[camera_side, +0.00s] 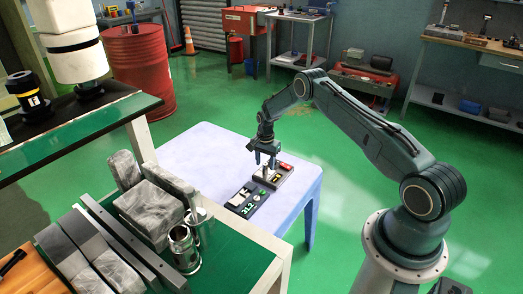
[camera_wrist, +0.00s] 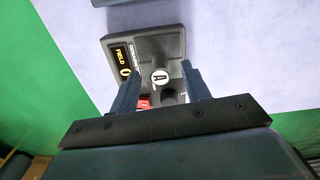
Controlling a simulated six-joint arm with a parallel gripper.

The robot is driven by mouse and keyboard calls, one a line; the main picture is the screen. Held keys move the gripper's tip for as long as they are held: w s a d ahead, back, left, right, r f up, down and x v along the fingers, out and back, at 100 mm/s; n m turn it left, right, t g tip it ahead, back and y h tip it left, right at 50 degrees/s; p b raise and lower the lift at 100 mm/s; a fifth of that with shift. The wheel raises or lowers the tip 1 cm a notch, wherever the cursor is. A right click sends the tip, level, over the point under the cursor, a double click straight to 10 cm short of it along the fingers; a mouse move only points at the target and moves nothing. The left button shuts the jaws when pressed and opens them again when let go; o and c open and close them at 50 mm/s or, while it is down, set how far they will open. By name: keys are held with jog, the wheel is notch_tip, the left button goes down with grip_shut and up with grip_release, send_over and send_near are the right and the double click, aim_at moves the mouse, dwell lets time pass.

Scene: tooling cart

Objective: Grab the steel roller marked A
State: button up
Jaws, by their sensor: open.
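In the side view my gripper (camera_side: 263,161) points down just above the block. Whether the fingers touch the roller cannot be told.
A red part (camera_side: 286,166) sits on the block's far end. A dark tray (camera_side: 238,207) with white and green pieces lies beside the block. The pale table (camera_side: 203,150) is otherwise clear. A cart with grey blocks and a metal cylinder (camera_side: 184,249) stands in the foreground.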

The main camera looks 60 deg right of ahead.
jog(key=shift+f, duration=1.25)
jog(key=shift+c, duration=0.5)
grip_shut()
